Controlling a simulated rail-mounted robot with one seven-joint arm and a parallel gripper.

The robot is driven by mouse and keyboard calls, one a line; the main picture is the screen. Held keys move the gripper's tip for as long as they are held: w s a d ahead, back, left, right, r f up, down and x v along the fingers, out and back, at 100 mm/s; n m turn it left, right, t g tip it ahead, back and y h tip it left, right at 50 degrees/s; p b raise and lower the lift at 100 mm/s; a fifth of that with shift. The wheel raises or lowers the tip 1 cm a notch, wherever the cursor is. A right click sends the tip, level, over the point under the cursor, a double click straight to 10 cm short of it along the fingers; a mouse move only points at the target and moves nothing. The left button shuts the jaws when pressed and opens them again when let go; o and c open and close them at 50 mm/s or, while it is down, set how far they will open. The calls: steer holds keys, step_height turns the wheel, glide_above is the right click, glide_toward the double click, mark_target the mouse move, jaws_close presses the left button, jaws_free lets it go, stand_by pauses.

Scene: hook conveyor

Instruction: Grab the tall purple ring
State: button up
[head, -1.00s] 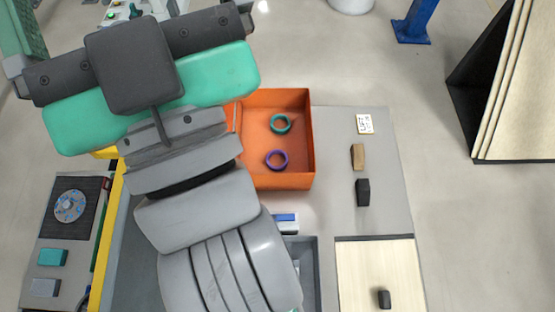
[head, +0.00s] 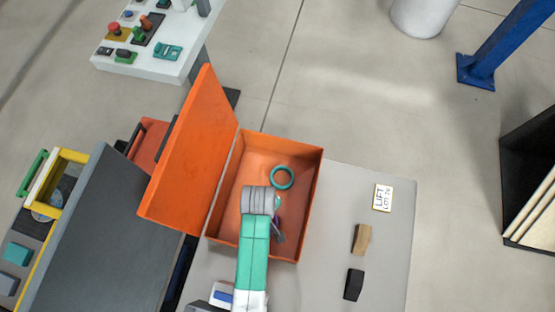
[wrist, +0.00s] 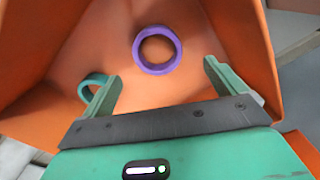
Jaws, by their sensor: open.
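The purple ring (wrist: 157,69) lies on the floor of the open orange box (wrist: 100,40), its thick inner wall showing in the wrist view. In the head view my arm hides most of it; only a purple sliver (head: 279,238) shows. A teal ring (head: 272,180) lies in the same box, farther back; in the wrist view it sits at left (wrist: 81,90), partly behind a finger. My gripper (wrist: 161,75) is open and empty above the box. The purple ring appears between and just beyond its fingertips, with no visible contact.
The orange lid (head: 190,160) stands open on the box's left. Box walls surround the rings. On the grey table at right are a label card (head: 383,197), a wooden block (head: 361,239) and a black block (head: 354,284).

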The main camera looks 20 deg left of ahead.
step_height(320, 180, down, 2)
steer(key=shift+s+f, duration=0.15)
steer(key=shift+f, duration=0.1)
steer(key=f, duration=0.5)
steer(key=shift+w+d+f, duration=0.1)
steer(key=shift+w, duration=0.2)
steer(key=shift+c, duration=0.5)
steer(key=c, duration=1)
